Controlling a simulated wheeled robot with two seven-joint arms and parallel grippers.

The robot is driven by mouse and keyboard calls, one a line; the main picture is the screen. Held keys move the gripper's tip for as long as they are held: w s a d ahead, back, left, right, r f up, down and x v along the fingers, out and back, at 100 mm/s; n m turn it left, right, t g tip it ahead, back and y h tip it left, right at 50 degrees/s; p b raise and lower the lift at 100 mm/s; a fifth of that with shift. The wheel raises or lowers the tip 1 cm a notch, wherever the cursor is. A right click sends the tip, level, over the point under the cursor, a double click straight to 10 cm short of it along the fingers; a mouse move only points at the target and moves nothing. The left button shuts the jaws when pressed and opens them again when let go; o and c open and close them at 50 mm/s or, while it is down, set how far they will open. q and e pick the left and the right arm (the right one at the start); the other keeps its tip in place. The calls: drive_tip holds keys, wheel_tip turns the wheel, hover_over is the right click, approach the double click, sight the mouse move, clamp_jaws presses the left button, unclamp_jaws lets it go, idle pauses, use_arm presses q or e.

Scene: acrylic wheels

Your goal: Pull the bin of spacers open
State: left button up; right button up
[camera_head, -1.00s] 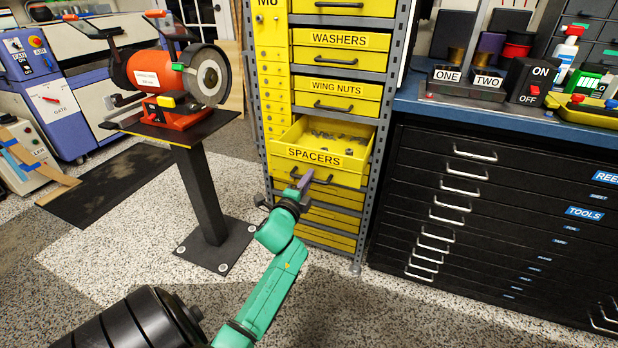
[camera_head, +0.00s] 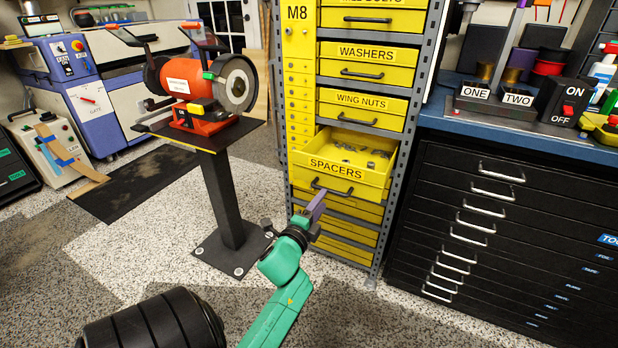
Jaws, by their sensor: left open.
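The yellow spacers bin (camera_head: 308,166) is pulled out of the rack, and small grey pieces show inside it. Its black handle (camera_head: 331,187) is on the front face below the SPACERS label. My left gripper (camera_head: 317,203) is open, just below and in front of the handle. Its purple finger points up toward the bin, and I cannot see the handle between the fingers. My right gripper is not in view.
Closed yellow bins for washers (camera_head: 367,65) and wing nuts (camera_head: 362,107) are above the spacers bin. A red grinder (camera_head: 185,80) on a dark stand is to the left. A black drawer cabinet (camera_head: 500,240) is to the right.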

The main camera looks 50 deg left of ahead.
use_arm(q)
drive_tip(key=v, duration=0.8)
drive_tip(key=shift+s, duration=0.2)
drive_tip(key=shift+d, duration=0.1)
